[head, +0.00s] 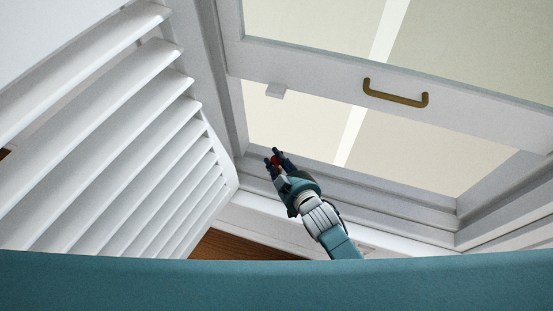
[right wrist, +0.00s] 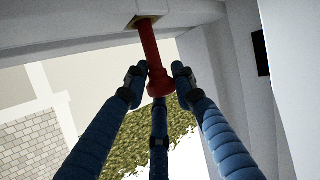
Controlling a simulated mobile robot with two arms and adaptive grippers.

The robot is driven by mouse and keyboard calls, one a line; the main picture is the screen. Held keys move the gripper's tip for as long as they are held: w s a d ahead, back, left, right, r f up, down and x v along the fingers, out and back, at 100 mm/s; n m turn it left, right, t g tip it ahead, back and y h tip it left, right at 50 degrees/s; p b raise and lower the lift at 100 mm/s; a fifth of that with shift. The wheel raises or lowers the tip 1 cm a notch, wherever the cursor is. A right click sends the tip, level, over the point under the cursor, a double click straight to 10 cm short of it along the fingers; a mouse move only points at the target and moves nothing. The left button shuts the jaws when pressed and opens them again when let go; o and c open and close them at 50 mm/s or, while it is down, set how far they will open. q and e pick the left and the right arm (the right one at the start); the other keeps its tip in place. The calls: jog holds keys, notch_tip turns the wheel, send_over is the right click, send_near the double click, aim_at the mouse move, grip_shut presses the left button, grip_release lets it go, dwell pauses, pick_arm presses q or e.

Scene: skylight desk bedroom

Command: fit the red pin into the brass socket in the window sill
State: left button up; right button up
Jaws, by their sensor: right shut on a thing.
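The red pin (right wrist: 153,58) stands between the blue fingers of my right gripper (right wrist: 158,78) in the right wrist view. The fingers are shut around its thicker, flanged end. Its far end meets the brass socket (right wrist: 133,22) in the white sill (right wrist: 85,30); how deep it sits, I cannot tell. In the head view my right gripper (head: 276,157) is by the lower left of the window opening, with a bit of red (head: 275,162) between its fingers. The socket is not discernible in the head view. My left gripper is not in view.
A white louvred shutter (head: 110,130) stands close to the left of my right gripper. The window sash (head: 320,75) with a brass handle (head: 395,93) hangs above it. The white frame (head: 400,210) runs to the right. A brown wooden surface (head: 235,246) shows below.

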jog(key=shift+f, duration=0.25)
jog(key=o, duration=1.1)
jog(key=shift+s, duration=0.1)
jog(key=v, duration=1.2)
